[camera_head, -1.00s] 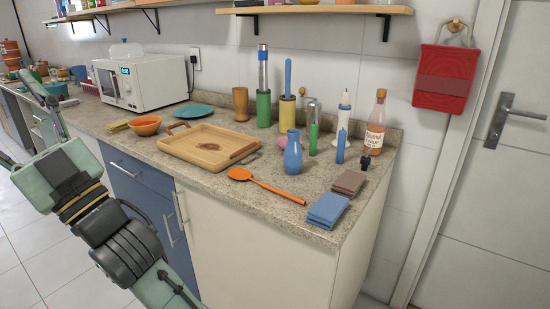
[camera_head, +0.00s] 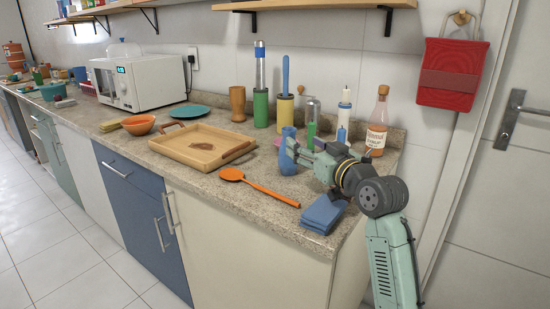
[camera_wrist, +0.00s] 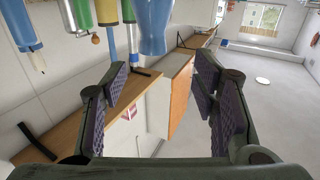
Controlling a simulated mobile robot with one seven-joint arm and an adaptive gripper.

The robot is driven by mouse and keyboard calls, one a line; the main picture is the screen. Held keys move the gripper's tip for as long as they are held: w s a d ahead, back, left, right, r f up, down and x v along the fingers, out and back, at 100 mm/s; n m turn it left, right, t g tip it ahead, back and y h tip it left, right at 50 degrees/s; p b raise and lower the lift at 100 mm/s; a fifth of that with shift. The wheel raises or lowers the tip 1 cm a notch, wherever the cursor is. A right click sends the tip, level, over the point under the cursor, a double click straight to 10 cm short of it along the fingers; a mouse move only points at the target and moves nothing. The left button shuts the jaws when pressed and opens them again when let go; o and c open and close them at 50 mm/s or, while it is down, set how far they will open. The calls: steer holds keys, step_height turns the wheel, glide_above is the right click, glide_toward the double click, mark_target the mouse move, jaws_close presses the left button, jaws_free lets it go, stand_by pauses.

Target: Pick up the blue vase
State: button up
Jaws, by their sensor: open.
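The blue vase (camera_head: 287,158) stands upright on the counter, right of the wooden tray. In the head view my gripper (camera_head: 300,153) is at the vase's right side, and its fingers partly overlap the vase. In the wrist view the vase (camera_wrist: 152,25) is at the top centre, ahead of the gap between my open fingers (camera_wrist: 160,88). Nothing is between the fingers. I cannot tell whether a finger touches the vase.
The wooden tray (camera_head: 188,149) lies to the left. An orange spoon (camera_head: 255,184) and folded blue cloth (camera_head: 323,213) lie near the front edge. Behind stand a green canister (camera_head: 260,108), a yellow canister (camera_head: 285,113) and a sauce bottle (camera_head: 377,125).

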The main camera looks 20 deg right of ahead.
mark_target(292, 136)
steer(key=w+p, duration=0.2)
steer(key=w, duration=0.4)
steer(key=shift+a+f, duration=0.1)
steer(key=shift+a, duration=0.05)
steer(key=w, duration=0.1)
steer(key=w+p, duration=0.1)
steer(key=w, duration=0.1)
steer(key=w+p, duration=0.1)
steer(key=shift+w+a+f, duration=0.2)
steer(key=shift+a+f, duration=0.1)
steer(key=shift+a, duration=0.05)
jaws_close()
stand_by(0.4)
